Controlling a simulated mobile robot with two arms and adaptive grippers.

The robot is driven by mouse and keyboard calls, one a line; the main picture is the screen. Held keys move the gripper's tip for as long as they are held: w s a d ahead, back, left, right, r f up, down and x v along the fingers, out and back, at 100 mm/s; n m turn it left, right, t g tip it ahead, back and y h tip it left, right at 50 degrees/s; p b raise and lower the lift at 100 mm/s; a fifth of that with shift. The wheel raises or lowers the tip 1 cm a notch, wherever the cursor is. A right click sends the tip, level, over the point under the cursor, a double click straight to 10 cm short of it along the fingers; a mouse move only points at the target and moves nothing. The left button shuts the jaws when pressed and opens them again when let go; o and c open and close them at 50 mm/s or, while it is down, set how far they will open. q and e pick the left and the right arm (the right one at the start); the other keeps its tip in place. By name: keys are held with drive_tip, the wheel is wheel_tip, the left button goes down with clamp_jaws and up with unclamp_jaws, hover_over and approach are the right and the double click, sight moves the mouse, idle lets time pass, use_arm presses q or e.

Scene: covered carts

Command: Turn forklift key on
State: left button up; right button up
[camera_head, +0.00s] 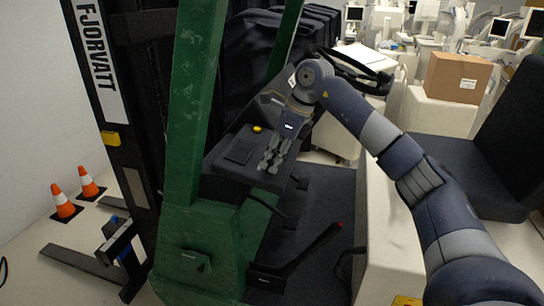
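The forklift has a green frame (196,110) and a dark mast with a white FJORVATT label (97,50). Its dark console (238,148) lies behind the green post and carries a yellow button (257,128). I cannot make out the key; it may be hidden by my gripper or too small to see. My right gripper (269,167) points down over the right part of the console, to the right of the yellow button. Its two fingers lie close together, and I cannot tell if they are apart or touching anything. My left gripper is not in view.
The green posts stand left of my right arm. A black lever with a red tip (339,226) rises below the console. A dark seat (455,170) is at the right. A cardboard box (457,77) and medical carts stand behind. Two orange cones (63,203) are at the left.

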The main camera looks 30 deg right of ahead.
drive_tip(key=shift+a+f, duration=0.1)
drive_tip(key=shift+f, duration=0.3)
drive_tip(key=shift+c, duration=0.3)
drive_tip(key=c, duration=0.5)
clamp_jaws()
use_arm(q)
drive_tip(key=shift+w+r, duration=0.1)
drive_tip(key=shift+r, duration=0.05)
